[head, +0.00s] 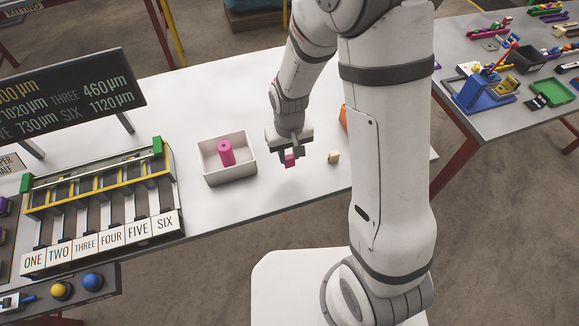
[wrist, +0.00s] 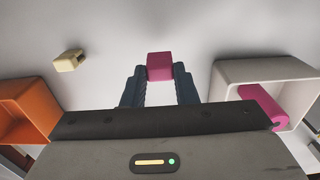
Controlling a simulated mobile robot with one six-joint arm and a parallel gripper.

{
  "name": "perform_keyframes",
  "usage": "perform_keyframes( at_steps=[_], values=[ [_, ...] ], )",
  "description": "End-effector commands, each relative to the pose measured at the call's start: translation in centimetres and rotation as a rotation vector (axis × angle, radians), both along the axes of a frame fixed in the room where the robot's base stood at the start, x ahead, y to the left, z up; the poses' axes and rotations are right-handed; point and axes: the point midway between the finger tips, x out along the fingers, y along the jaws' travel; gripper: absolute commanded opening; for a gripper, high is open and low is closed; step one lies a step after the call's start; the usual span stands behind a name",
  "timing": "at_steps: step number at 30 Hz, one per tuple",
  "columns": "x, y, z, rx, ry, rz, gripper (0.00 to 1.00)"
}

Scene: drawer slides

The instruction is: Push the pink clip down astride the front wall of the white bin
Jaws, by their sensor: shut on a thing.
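The pink clip (wrist: 160,66) is held between the two fingertips of my gripper (wrist: 159,75), seen in the wrist view. In the head view the clip (head: 290,160) shows as a small pink block under my gripper (head: 294,152), to the right of the white bin and apart from it. The white bin (head: 231,178) stands on the white table with a pink cylinder (head: 226,152) inside. In the wrist view the bin (wrist: 222,84) is at the right, its cylinder (wrist: 264,106) partly visible. The clip's slot is not visible.
A small cream block (head: 334,157) lies on the table right of my gripper. An orange container (wrist: 28,103) is at the left in the wrist view, mostly hidden by my arm in the head view. A rack with labelled slots (head: 100,211) stands left of the bin.

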Motion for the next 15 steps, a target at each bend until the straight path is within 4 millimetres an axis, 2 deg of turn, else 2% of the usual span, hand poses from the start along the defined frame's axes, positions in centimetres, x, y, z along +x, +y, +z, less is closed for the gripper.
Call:
perform_keyframes(
  at_steps=[15],
  values=[
    [0.03, 0.01, 0.84, 0.000, -0.001, 0.000, 0.03]
  ],
)
